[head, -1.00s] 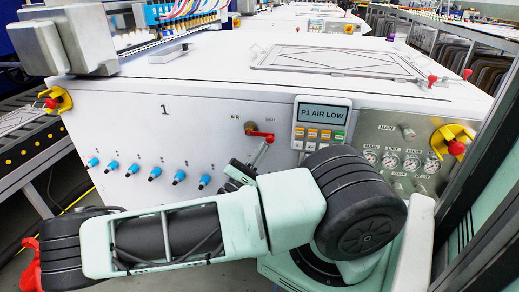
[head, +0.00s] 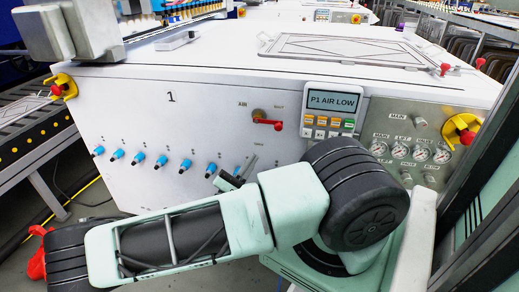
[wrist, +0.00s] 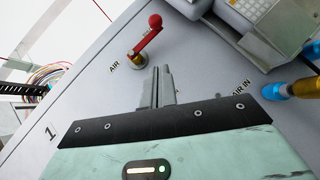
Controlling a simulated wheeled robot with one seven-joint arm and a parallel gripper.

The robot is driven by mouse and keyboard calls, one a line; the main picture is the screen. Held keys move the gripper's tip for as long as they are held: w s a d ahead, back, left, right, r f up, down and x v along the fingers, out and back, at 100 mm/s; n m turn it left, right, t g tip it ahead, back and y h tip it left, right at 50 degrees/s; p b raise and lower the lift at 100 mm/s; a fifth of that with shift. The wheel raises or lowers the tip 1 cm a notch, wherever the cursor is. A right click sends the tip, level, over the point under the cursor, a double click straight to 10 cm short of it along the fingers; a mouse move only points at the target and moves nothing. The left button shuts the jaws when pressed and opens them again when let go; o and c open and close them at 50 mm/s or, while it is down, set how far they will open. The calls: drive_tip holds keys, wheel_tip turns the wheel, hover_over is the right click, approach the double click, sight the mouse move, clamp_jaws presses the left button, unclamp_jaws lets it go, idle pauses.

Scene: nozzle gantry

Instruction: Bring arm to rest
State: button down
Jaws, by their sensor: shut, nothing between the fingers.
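My gripper (head: 250,166) is in front of the white machine's front panel, just below the air valve. In the wrist view its two grey fingers (wrist: 162,82) are together with nothing between them. The valve's red lever (head: 268,122) points right, toward the "SHUT" label, in the head view. The lever also shows in the wrist view (wrist: 147,38), just beyond the fingertips and apart from them. My arm is folded low across the front of the machine, with the elbow at the lower left.
A display (head: 333,101) reads "P1 AIR LOW". Several blue fittings (head: 138,158) stick out of the panel left of my gripper. Gauges (head: 400,151) and a red stop button (head: 467,137) are at the right. A blue fitting (wrist: 290,89) is near the gripper's right in the wrist view.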

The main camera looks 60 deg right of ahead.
drive_tip(key=v, duration=0.5)
